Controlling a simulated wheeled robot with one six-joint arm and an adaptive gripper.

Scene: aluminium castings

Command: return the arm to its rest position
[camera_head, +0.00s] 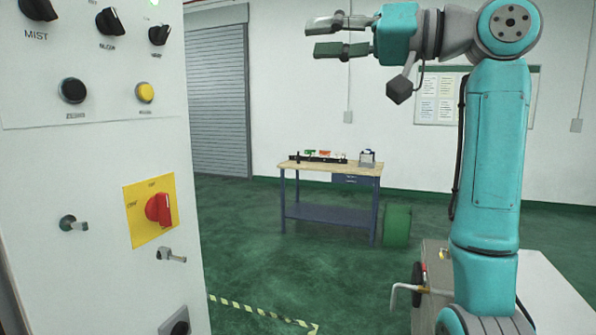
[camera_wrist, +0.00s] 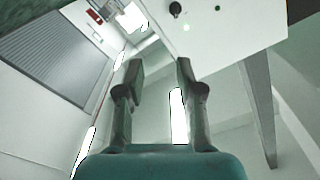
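My gripper (camera_head: 341,36) is raised high at the top of the head view and points left toward the upper part of a white control cabinet. Its two fingers are spread apart with nothing between them. The teal arm rises at the right and bends over to the gripper. In the wrist view my gripper (camera_wrist: 160,80) also shows two separated fingers with an empty gap. The gripper appears apart from the cabinet.
The control cabinet (camera_head: 90,175) fills the left, with knobs, buttons and a red rotary switch (camera_head: 159,208). A roller shutter (camera_head: 218,100) is behind. Green floor lies open between.

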